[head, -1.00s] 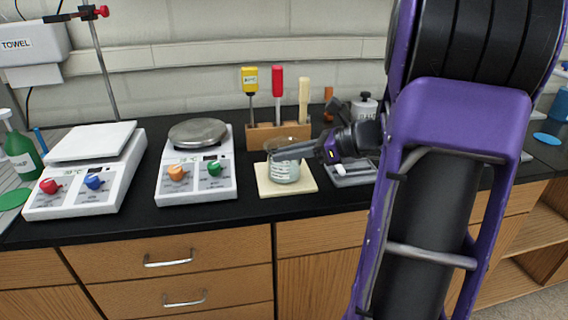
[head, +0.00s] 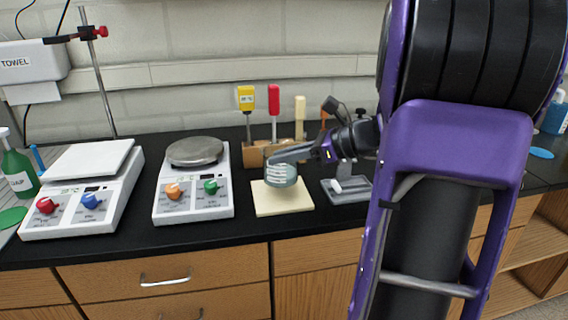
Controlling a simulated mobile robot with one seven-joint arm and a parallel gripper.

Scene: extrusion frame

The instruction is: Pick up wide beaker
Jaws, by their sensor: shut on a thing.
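The wide beaker (head: 281,176) is clear glass with white markings. It is held above the cream square mat (head: 284,205), near the mat's back part, and looks roughly upright. My gripper (head: 284,160) reaches in from the right and is shut on the beaker's upper part. The fingers partly cover the beaker's rim and the far side is hidden.
A wooden block (head: 262,152) with upright tools stands just behind the beaker. A hotplate with a round metal top (head: 195,151) is to the left, and a flat white one (head: 88,162) is further left. A grey stand base (head: 347,190) is to the right.

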